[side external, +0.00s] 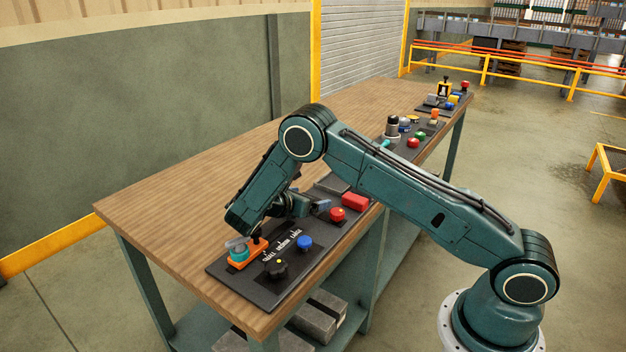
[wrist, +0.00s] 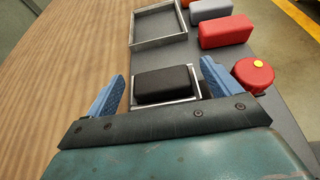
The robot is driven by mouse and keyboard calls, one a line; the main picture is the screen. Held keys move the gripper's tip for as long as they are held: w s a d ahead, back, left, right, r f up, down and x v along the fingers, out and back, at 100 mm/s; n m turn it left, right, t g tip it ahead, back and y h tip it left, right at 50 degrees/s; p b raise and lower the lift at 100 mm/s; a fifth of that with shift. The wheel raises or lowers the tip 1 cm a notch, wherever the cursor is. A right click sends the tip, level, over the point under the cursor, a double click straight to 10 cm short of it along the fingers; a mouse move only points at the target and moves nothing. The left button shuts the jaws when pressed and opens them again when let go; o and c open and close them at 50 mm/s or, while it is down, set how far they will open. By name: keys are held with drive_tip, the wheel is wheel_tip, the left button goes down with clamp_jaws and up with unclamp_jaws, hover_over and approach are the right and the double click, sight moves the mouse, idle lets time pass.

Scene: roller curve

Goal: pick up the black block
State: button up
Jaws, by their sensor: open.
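The black block (wrist: 165,84) sits in a small shallow metal frame (wrist: 196,100) on the dark mat in the wrist view. My gripper (wrist: 163,76) is open, with one blue finger to the left of the block and one to the right. Gaps show between the fingers and the block. The block's near edge lies close to the gripper body in the picture. In the side external view my gripper (side external: 310,207) is low over the mat, and I cannot make out the black block there.
A red button (wrist: 253,75) with a yellow dot stands just right of the right finger. A red block (wrist: 228,32) and a grey block (wrist: 210,9) lie farther off, beside an empty metal frame (wrist: 133,33). A blue button (side external: 305,242) and black knob (side external: 275,268) stand nearby.

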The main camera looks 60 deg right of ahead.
idle(0.5)
drive_tip(key=c, duration=1.1)
wheel_tip(320, 180, up, 20)
drive_tip(key=shift+d+f, duration=0.1)
idle(0.5)
